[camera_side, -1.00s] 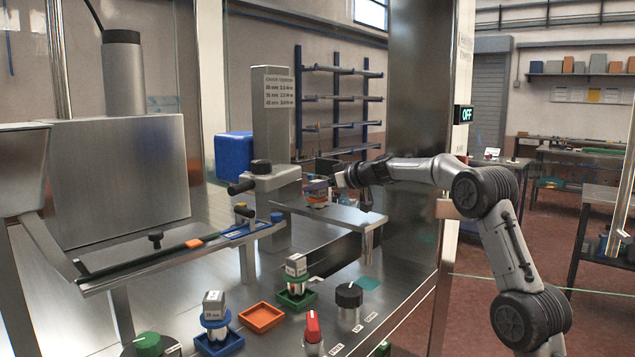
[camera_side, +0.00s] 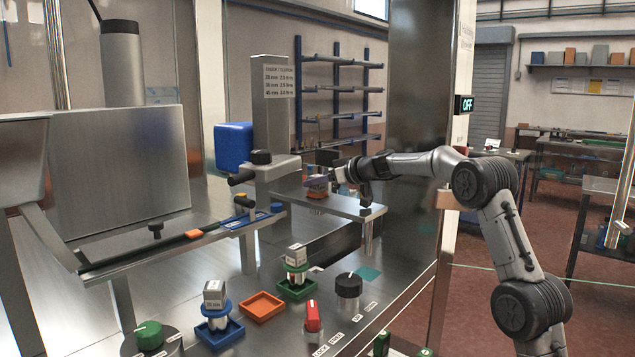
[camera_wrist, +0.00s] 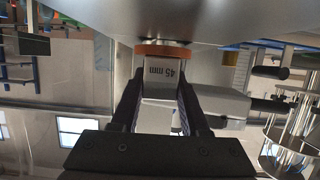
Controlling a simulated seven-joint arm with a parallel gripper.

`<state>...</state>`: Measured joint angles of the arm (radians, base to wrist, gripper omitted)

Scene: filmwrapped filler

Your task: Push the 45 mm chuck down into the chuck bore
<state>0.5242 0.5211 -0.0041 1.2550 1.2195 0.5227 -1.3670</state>
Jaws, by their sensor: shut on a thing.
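The 45 mm chuck (camera_side: 317,190), a pale block with an orange collar, is upright at the plate (camera_side: 350,208) on the machine's stand. In the wrist view its "45 mm" label (camera_wrist: 161,70) faces me, and its orange collar (camera_wrist: 150,50) is against or very close to the plate. My gripper (camera_side: 335,179) is shut on the chuck's block, with one finger on each side in the wrist view (camera_wrist: 160,92). The chuck bore is hidden under the chuck. I cannot tell whether the collar is fully seated.
An empty orange tray (camera_side: 261,307) sits between a green-collared chuck (camera_side: 296,266) in a green tray and a blue-collared chuck (camera_side: 214,302) in a blue tray. Black (camera_side: 348,286), red (camera_side: 312,316) and green (camera_side: 149,335) knobs stand at the front. A column (camera_side: 271,110) rises behind the plate.

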